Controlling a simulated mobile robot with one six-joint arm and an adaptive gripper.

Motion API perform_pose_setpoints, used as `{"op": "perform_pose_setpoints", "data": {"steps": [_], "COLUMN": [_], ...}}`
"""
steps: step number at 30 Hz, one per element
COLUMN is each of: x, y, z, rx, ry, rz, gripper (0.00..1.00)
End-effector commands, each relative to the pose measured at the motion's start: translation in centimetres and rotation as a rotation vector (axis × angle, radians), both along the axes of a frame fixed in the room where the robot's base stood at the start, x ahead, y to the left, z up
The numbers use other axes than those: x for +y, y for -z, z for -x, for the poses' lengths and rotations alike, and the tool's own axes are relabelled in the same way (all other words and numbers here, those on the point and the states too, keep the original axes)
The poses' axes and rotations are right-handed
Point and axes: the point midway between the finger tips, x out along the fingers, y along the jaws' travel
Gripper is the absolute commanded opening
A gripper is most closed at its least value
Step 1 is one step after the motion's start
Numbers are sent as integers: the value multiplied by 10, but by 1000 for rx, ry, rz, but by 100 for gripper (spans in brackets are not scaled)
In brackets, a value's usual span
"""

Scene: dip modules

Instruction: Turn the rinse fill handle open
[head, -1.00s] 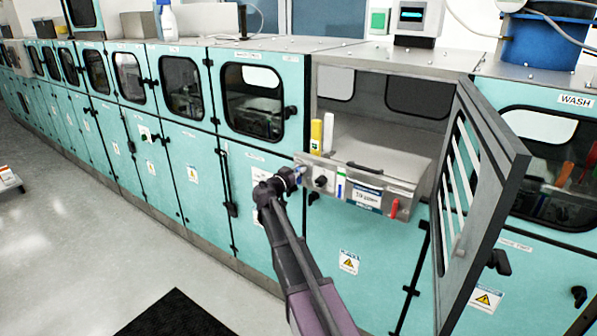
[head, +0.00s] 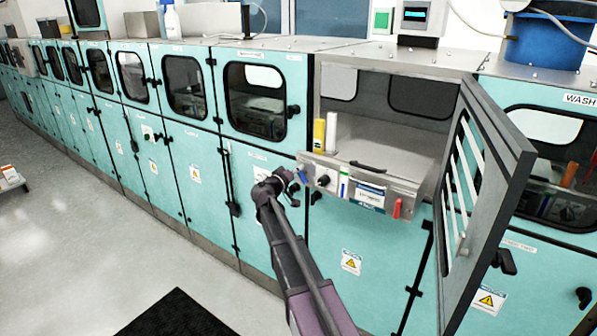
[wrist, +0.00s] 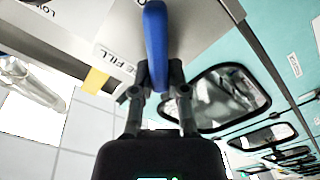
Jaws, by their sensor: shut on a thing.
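The blue rinse fill handle (head: 302,175) is at the left end of the steel front panel (head: 330,180) of the open module. In the wrist view the handle (wrist: 156,45) runs up the picture, beside a label ending in "FILL" (wrist: 122,62). My gripper (wrist: 158,82) is shut on the handle's near end, one finger on each side. In the head view my gripper (head: 292,187) is small and dark, at the panel's left edge. The handle looks tilted there, and its grip point is partly hidden.
The open module door (head: 485,190) stands out to the right of the panel. A black knob (head: 322,181), a yellow bottle (head: 319,133) and a red handle (head: 397,208) are close by. A black mat (head: 178,315) lies on the otherwise clear floor.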

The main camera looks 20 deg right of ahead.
Motion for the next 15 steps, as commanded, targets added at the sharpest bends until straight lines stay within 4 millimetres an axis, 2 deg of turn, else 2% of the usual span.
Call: {"op": "perform_pose_setpoints", "data": {"steps": [15], "x": [3], "y": [11], "z": [-6], "rx": [396], "ry": [2], "rz": [287], "gripper": [0]}}
